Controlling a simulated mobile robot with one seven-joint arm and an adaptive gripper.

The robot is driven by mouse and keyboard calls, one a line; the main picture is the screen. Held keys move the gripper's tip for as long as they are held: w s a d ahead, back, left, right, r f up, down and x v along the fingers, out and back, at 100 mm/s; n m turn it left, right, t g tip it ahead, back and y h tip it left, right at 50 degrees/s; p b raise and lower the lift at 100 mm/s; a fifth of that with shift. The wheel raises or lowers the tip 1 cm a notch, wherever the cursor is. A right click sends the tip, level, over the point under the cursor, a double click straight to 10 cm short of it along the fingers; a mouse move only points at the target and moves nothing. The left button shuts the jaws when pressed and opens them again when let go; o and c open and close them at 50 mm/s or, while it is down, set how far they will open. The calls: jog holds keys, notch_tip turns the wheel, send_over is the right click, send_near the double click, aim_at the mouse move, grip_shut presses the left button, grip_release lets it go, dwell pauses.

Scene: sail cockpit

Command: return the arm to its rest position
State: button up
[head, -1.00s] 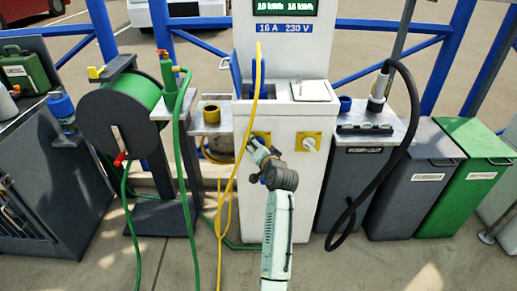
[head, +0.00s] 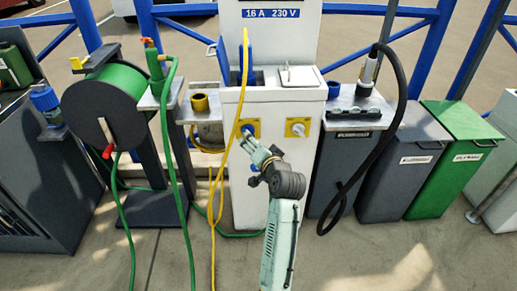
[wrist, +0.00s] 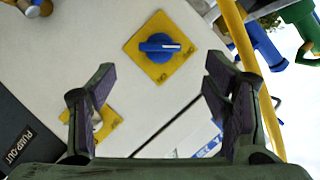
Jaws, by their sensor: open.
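My gripper (head: 254,146) is in front of the white service pedestal, near its left yellow-plated switch. In the wrist view my gripper (wrist: 160,100) is open, its two dark fingers wide apart with nothing between them. Beyond the fingertips is a blue rotary knob (wrist: 160,47) on a yellow plate, apart from the fingers. A second yellow plate with a pale knob (wrist: 98,122) shows partly behind the left finger. In the head view that second plate (head: 298,127) is to the right of my gripper.
A yellow cable (head: 228,150) hangs close to the left of my gripper and passes behind the right finger in the wrist view. A green hose reel (head: 103,112) stands left. A black hose (head: 401,100) and bins (head: 455,160) stand right. The pavement in front is free.

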jog(key=shift+v, duration=1.15)
